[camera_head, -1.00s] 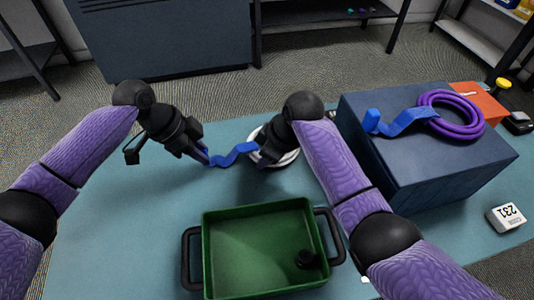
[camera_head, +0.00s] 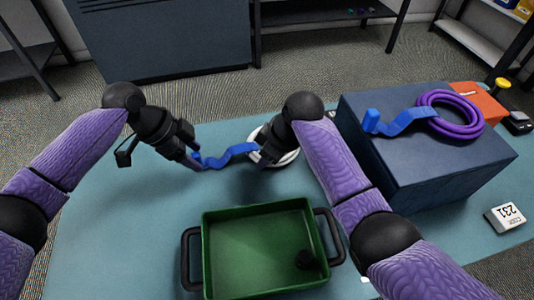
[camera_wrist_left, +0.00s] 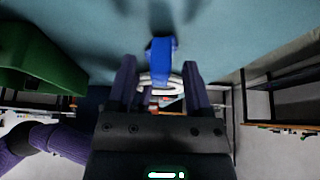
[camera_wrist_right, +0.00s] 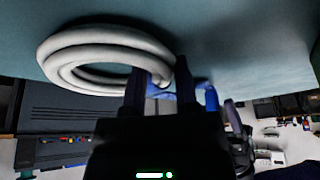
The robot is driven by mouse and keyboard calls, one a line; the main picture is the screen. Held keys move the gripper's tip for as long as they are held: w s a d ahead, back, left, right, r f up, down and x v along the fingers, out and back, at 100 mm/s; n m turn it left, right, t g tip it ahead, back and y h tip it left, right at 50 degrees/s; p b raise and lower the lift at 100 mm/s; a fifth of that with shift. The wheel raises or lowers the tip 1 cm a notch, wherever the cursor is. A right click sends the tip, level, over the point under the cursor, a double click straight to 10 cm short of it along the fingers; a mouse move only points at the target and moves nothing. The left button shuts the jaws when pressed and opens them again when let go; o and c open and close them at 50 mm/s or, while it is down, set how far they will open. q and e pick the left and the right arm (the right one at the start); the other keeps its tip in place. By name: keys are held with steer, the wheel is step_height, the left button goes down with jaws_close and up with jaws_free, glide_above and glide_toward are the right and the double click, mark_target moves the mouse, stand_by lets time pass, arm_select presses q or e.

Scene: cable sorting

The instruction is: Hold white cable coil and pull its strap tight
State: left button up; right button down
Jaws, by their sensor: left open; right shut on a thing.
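The white cable coil (camera_head: 289,157) lies on the blue-green table, partly hidden behind my right gripper in the head view. It shows as a thick white ring in the right wrist view (camera_wrist_right: 85,50). My right gripper (camera_wrist_right: 160,82) is shut on the coil's near edge, where the blue strap also passes. The blue strap (camera_head: 228,155) stretches left from the coil in a wavy band. My left gripper (camera_head: 196,160) is open at the strap's free end. In the left wrist view, the strap end (camera_wrist_left: 160,52) lies between the spread fingertips.
A dark blue box (camera_head: 440,175) at right carries a purple coil (camera_head: 463,130) with a blue strap. The table's left is clear.

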arm_select(q)
steer(key=shift+r, duration=0.1)
steer(key=shift+r, duration=3.95)
arm_select(e)
steer(key=shift+c, duration=1.5)
jaws_free()
steer(key=v, duration=1.2)
